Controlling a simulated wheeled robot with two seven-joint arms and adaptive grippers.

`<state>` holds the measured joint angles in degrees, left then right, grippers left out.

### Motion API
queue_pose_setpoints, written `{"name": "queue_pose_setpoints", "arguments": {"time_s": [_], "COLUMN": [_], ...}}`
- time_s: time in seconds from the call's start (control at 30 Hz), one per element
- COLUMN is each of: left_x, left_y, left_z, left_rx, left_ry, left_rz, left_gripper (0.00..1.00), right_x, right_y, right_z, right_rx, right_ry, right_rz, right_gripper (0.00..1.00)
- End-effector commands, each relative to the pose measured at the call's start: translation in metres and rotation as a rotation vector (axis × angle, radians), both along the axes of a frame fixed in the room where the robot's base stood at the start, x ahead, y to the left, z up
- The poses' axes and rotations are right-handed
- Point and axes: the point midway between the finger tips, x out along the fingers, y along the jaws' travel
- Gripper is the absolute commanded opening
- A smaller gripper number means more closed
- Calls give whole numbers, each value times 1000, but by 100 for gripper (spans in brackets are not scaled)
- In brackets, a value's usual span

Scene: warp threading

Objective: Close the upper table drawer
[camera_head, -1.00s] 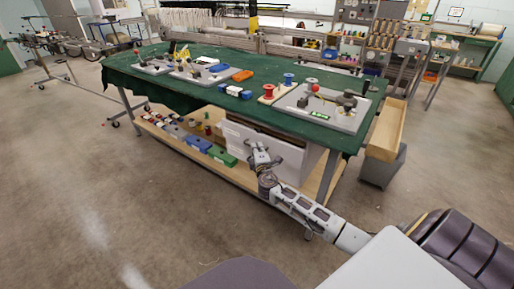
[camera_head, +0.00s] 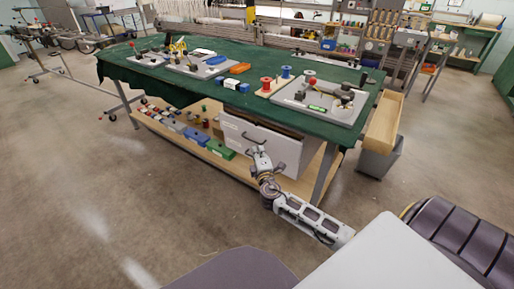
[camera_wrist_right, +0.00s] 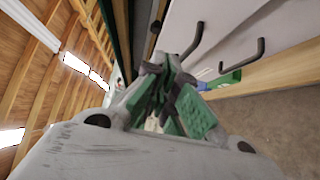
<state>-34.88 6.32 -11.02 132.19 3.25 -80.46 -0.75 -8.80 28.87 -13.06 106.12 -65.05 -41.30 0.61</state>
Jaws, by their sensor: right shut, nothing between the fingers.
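The white drawer front (camera_head: 285,150) sits under the right part of the green-covered table (camera_head: 215,98). A dark strip shows between its top edge and the cloth; I cannot tell how far the drawer stands open. A dark handle (camera_head: 253,137) is on the front. My right gripper (camera_head: 258,152) is shut and empty, just in front of the white front near the handle. In the right wrist view, the green-padded fingers (camera_wrist_right: 172,95) are close to the pale front (camera_wrist_right: 225,22), with two dark hooked handle parts (camera_wrist_right: 243,60) beside them. Contact is unclear. My left gripper is not in view.
A lower wooden shelf (camera_head: 170,130) holds coloured boxes, including a green one (camera_head: 220,149). A table leg (camera_head: 325,172) stands right of the drawer. A wooden tray (camera_head: 385,122) and grey bin (camera_head: 378,162) are at the table's right end. The floor in front is clear.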

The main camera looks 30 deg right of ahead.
Motion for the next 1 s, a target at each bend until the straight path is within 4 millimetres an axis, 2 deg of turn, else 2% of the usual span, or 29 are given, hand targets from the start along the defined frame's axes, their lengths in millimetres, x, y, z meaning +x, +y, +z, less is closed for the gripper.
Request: {"name": "queue_pose_setpoints", "arguments": {"time_s": [0.3, 0.77, 1.0], "left_x": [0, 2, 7], "left_y": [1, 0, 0], "left_z": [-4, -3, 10], "left_rx": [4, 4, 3], "left_ry": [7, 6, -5], "left_rz": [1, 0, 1], "left_gripper": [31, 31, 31], "right_x": [-17, -19, -26], "right_y": [7, 8, 10], "right_z": [-1, 0, -2], "right_rx": [0, 0, 13], "right_ry": [1, 1, 19], "right_rz": [0, 0, -3], "right_gripper": [0, 0, 0]}}
